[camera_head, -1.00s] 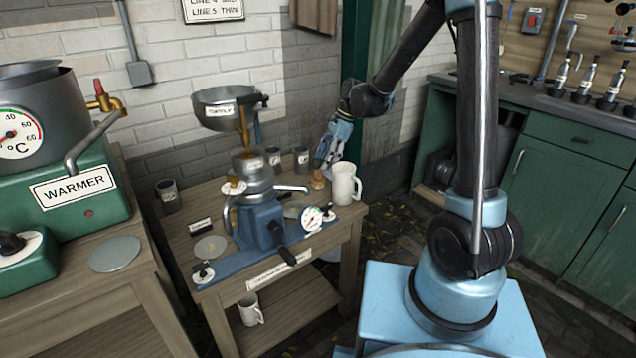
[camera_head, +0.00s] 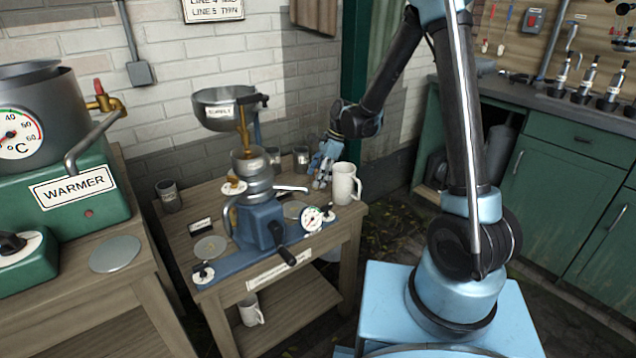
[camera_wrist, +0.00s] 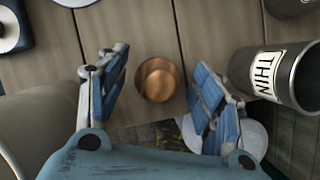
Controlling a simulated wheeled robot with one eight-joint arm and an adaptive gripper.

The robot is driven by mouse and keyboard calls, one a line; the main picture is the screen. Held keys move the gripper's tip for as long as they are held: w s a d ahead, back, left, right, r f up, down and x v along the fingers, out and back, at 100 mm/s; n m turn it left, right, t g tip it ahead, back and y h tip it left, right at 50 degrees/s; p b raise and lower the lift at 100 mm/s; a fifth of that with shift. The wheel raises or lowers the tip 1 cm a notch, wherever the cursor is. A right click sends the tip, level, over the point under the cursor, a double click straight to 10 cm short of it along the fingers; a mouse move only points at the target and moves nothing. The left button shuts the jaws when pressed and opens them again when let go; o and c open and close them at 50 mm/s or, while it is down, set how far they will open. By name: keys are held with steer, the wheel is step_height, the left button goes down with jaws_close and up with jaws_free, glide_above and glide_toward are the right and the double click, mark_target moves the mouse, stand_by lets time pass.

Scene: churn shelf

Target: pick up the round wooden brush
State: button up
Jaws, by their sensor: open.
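The round wooden brush (camera_wrist: 157,79) shows in the wrist view as a small brown knob on the wooden table (camera_wrist: 150,22), seen from above. My gripper (camera_wrist: 160,68) is open, with one blue finger on either side of the brush and a gap on both sides. In the head view my gripper (camera_head: 321,178) points down at the table's back right corner, just left of the white mug (camera_head: 345,185). It hides the brush there. Whether the fingertips reach down to brush height I cannot tell.
The warmer (camera_head: 75,190) is at far left.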

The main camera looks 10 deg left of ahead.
steer(key=shift+c, duration=0.6)
steer(key=c, duration=1)
steer(key=shift+c, duration=0.3)
step_height(320, 180, up, 10)
steer(key=shift+r, duration=0.1)
